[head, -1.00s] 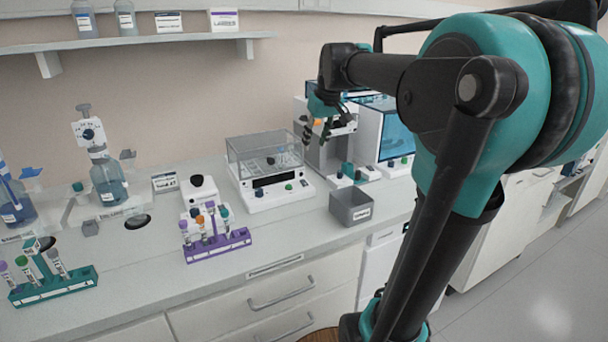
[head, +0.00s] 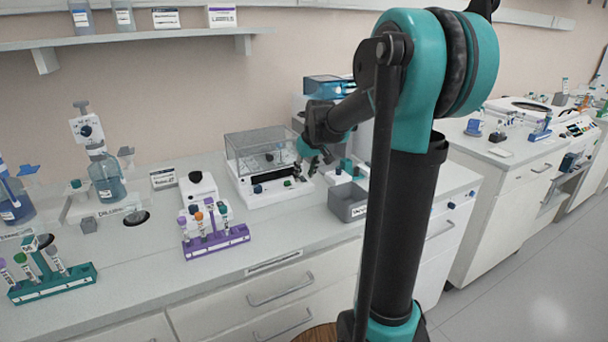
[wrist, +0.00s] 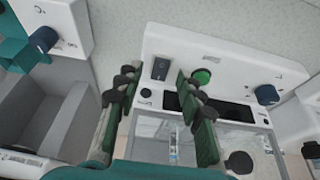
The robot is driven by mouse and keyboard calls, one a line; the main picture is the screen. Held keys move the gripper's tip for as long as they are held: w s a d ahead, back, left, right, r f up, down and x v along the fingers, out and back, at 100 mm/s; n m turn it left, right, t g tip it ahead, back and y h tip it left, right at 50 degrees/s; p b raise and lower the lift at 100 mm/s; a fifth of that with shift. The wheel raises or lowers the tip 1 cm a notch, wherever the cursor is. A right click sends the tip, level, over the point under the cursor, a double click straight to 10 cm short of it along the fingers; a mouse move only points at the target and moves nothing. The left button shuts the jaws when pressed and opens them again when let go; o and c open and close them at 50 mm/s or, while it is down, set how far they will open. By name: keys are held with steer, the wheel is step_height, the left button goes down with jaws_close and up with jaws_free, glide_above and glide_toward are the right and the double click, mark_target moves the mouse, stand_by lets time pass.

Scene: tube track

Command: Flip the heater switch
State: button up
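A white bench device (head: 272,197) with a clear box on top stands at the bench's middle; no heater label is readable. In the wrist view its front panel (wrist: 220,58) carries a black rocker switch (wrist: 161,68), a green knob (wrist: 201,77), a dark blue knob (wrist: 267,94) and a dark display. My gripper (wrist: 156,77) is open and empty, with its two fingers apart on either side of the rocker switch in the picture. I cannot tell whether they touch the panel. In the head view my gripper (head: 312,168) is by the device's right front corner and hides the switch.
A grey open bin (head: 347,211) stands just right of the device, close to my arm. Another white unit with a blue knob (wrist: 43,39) is beside it. A purple tube rack (head: 217,243) stands front left. Bare bench lies in front of the device.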

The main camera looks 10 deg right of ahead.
steer(key=shift+w+f, duration=0.1)
steer(key=shift+f, duration=0.2)
steer(key=shift+c, duration=0.5)
jaws_close()
steer(key=shift+w+a+r+g+h, duration=0.1)
steer(key=shift+w+g+h, duration=0.2)
steer(key=shift+g, duration=0.55)
steer(key=shift+w+a+g+h, duration=0.1)
steer(key=shift+w+g+h, duration=0.15)
steer(key=shift+g, duration=0.6)
steer(key=shift+o, duration=0.5)
jaws_free()
steer(key=shift+r, duration=0.1)
